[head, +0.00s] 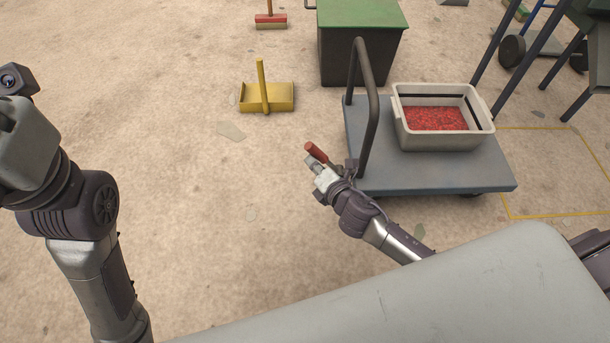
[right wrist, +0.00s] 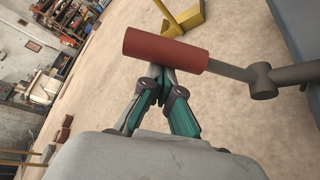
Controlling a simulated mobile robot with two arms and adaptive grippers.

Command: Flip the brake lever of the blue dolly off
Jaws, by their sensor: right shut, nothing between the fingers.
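The blue dolly (head: 470,177) is a flat blue-grey platform with a dark upright handle at its left end. Its brake lever, a red grip (head: 316,152) on a grey rod, sticks out to the left of the dolly. In the right wrist view the red grip (right wrist: 165,50) is large, and its rod runs right to a grey joint (right wrist: 263,82). My right gripper (right wrist: 162,80) is shut and empty, with its fingertips right at the grip's lower edge; I cannot tell whether they touch. My left arm stands at the left, its fingers out of view.
A pale crate (head: 441,143) of red bits sits on the dolly. A yellow dustpan-like tool (head: 268,97), a green-topped dark bin (head: 362,52) and a red broom head (head: 271,20) stand behind. The floor left of the dolly is mostly clear.

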